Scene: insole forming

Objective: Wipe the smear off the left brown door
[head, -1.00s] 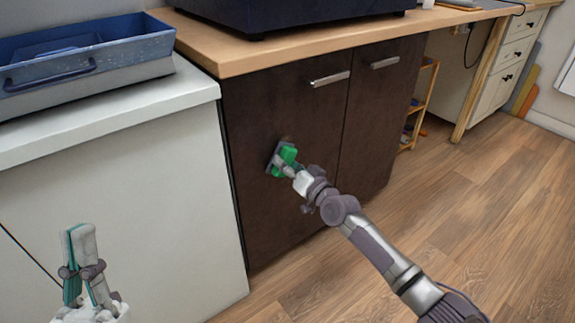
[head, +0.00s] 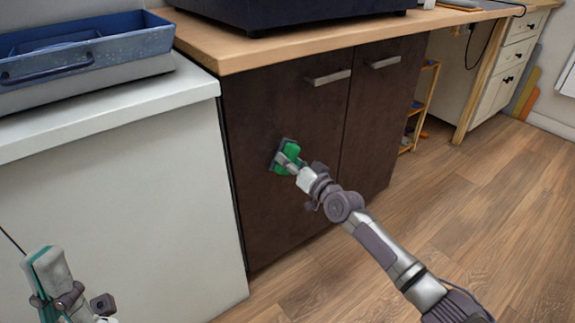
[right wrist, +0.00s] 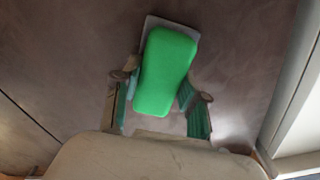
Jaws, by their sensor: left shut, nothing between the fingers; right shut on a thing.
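The left brown door (head: 285,105) is closed, under the wooden counter, with a metal bar handle (head: 328,78) near its top. My right gripper (head: 290,164) is shut on a green wiping tool with a grey pad (head: 281,151). The pad is at the door's face, around its middle height, and seems to touch it. In the right wrist view the green block (right wrist: 166,72) sits between the two fingers, with the grey pad's edge behind it. I cannot make out a clear smear; the pad and gripper hide part of the door. My left gripper (head: 42,262) is shut and empty at lower left.
A white cabinet (head: 120,200) with a blue tray (head: 90,52) on top stands left of the door. The right brown door (head: 383,120) adjoins it. A dark machine (head: 290,12) sits on the wooden counter (head: 215,58). Wooden floor (head: 470,220) at right is open.

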